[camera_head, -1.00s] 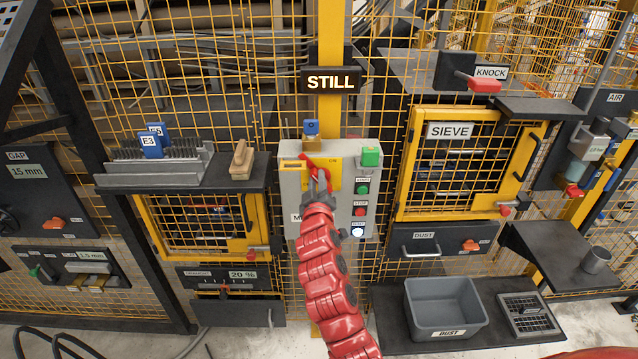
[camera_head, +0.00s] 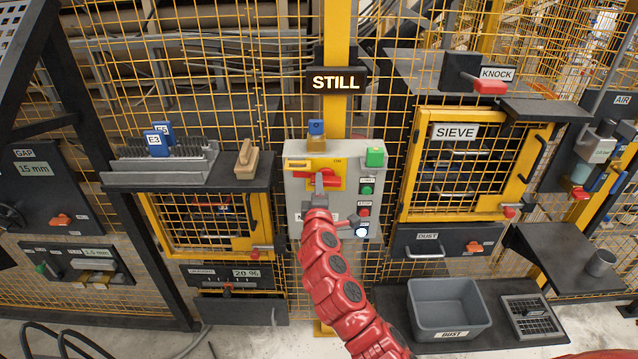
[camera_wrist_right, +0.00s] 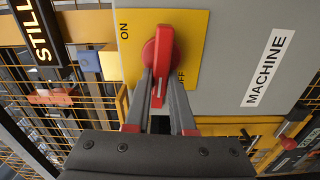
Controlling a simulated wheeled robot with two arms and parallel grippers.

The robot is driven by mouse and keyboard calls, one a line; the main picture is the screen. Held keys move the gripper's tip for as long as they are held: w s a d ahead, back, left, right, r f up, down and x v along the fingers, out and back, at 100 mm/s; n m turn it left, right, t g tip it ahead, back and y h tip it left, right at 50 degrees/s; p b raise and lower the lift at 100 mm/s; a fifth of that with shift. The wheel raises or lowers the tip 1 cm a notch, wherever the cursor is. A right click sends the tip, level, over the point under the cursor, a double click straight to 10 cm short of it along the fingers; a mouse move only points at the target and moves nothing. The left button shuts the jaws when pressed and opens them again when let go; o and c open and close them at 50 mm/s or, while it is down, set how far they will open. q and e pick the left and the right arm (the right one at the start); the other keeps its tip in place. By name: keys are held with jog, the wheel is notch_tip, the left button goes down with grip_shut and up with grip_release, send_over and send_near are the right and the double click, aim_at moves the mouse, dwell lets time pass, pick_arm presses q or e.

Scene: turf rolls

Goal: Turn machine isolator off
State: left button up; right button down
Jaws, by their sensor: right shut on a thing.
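The machine isolator is a red rotary handle (camera_head: 327,175) on a yellow plate (camera_head: 295,163) on the front of a grey box (camera_head: 348,211). In the head view the handle lies roughly level. In the right wrist view the red handle (camera_wrist_right: 164,55) stands between the ON mark and the OFF mark, with OFF partly hidden by a finger. My right gripper (camera_wrist_right: 160,88) is shut on the handle, one finger on each side. In the head view my right gripper (camera_head: 320,182) covers part of the handle. My left gripper is not in view.
The box also carries a green block (camera_head: 375,157) and several push buttons. A blue tag (camera_head: 316,127) and brass padlock-like piece (camera_head: 317,144) sit on its top. A STILL sign (camera_head: 336,82) hangs above. Shelves stand on both sides, with a wooden brush (camera_head: 247,158) at left.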

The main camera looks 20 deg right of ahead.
jog(key=shift+n, duration=0.5)
jog(key=c, duration=0.8)
grip_release()
jog(key=shift+f, duration=0.1)
jog(key=shift+o, duration=0.2)
jog(key=b+v, duration=0.2)
jog(key=v, duration=1.5)
jog(key=shift+s, duration=0.25)
jog(key=shift+a, duration=0.1)
